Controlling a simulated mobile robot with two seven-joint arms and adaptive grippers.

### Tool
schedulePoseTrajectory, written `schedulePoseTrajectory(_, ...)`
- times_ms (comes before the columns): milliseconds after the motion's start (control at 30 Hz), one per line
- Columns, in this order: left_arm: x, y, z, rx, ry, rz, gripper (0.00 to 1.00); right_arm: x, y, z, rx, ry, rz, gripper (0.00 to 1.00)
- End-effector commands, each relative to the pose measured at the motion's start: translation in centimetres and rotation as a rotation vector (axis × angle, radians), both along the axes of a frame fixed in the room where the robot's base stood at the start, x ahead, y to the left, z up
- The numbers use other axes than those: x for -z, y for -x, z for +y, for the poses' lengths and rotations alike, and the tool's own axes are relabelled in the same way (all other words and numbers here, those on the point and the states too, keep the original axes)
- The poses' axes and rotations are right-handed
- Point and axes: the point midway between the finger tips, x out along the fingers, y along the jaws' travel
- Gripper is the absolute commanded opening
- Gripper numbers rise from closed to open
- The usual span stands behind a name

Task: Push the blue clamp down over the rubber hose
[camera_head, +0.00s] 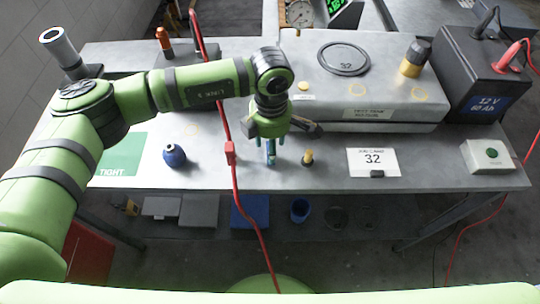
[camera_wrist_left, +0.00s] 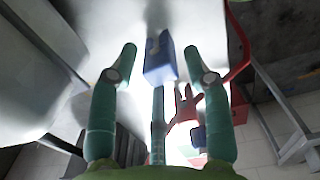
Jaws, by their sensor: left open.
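My left gripper (camera_head: 271,150) reaches in from the left and points down over the front half of the bench. In the left wrist view its two green fingers (camera_wrist_left: 160,52) are spread apart. A blue block-like part, apparently the blue clamp (camera_wrist_left: 160,62), shows in the gap between the fingertips, with no clear contact with either. A thin teal rod (camera_wrist_left: 158,125) runs up the middle of that view towards it; I cannot tell whether this is the hose. In the head view a small blue piece (camera_head: 271,157) shows below the gripper, mostly hidden. My right gripper is not in view.
A red cable (camera_head: 235,190) crosses the bench just left of the gripper. A dark blue round object (camera_head: 174,155) stands to the left, and a small yellow-topped peg (camera_head: 307,157) to the right. A grey housing (camera_head: 370,85) and a battery (camera_head: 485,75) stand behind.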

Motion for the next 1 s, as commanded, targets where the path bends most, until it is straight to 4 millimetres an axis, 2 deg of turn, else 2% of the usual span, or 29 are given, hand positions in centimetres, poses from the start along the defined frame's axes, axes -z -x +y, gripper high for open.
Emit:
schedulePoseTrajectory(200,-0.1,0.0,0.0,0.000,0.000,0.000,0.49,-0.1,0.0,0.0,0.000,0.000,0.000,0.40)
schedulePoseTrajectory(267,-0.1,0.0,0.0,0.000,0.000,0.000,0.25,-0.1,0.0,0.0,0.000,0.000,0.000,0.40)
schedulePoseTrajectory(300,-0.1,0.0,0.0,0.000,0.000,0.000,0.09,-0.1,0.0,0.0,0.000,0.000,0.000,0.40)
schedulePoseTrajectory(333,-0.1,0.0,0.0,0.000,0.000,0.000,0.00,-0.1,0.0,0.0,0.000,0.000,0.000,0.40)
schedulePoseTrajectory(567,-0.3,0.0,0.0,0.000,0.001,-0.001,0.00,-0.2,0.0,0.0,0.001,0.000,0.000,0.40)
schedulePoseTrajectory(1000,-3.8,0.0,0.0,0.000,0.000,-0.001,0.00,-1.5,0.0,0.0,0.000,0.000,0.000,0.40)
